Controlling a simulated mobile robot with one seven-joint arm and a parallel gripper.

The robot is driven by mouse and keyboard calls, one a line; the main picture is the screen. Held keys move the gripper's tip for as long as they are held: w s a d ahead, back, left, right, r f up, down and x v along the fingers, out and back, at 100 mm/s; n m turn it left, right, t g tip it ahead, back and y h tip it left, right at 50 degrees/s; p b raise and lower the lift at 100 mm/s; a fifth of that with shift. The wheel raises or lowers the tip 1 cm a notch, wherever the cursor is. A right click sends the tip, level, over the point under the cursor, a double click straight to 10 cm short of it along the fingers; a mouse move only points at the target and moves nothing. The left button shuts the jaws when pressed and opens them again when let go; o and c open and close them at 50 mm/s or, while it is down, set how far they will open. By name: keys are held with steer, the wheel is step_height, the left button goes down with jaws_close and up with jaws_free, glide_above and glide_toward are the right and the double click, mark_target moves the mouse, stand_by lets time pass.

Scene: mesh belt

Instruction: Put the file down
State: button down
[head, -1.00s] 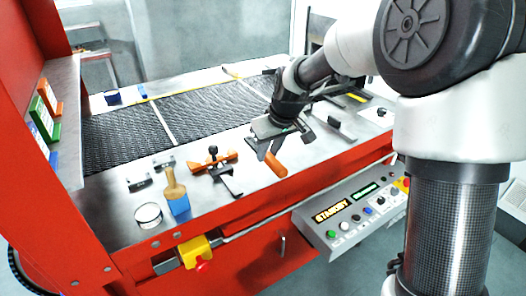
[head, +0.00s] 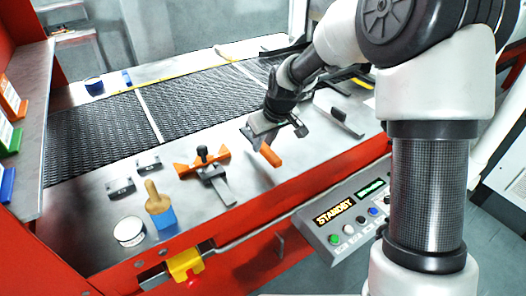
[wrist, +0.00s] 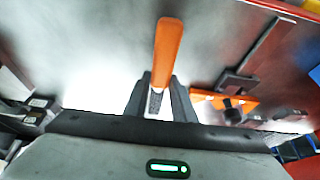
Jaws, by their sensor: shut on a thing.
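The file shows an orange handle (head: 270,155) below my gripper (head: 262,143) in the head view. In the wrist view the orange handle (wrist: 168,50) points away from my gripper (wrist: 160,100), and a grey textured part of the file lies between the two dark fingers. My gripper is shut on the file and is over the front steel ledge (head: 262,190). Whether the file touches the ledge cannot be told. The file's far end is hidden by the gripper.
Left of my gripper are an orange-and-black clamp tool (head: 205,162), a brush with a blue end (head: 160,208) and a round white-topped tin (head: 129,231). A flat metal tool with a black knob (head: 338,114) lies right. The mesh belt (head: 195,105) runs behind; a control panel (head: 345,215) is in front.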

mark_target(265, 147)
steer(key=shift+f, duration=1.7)
steer(key=shift+f, duration=0.2)
steer(key=c, duration=1.5)
jaws_free()
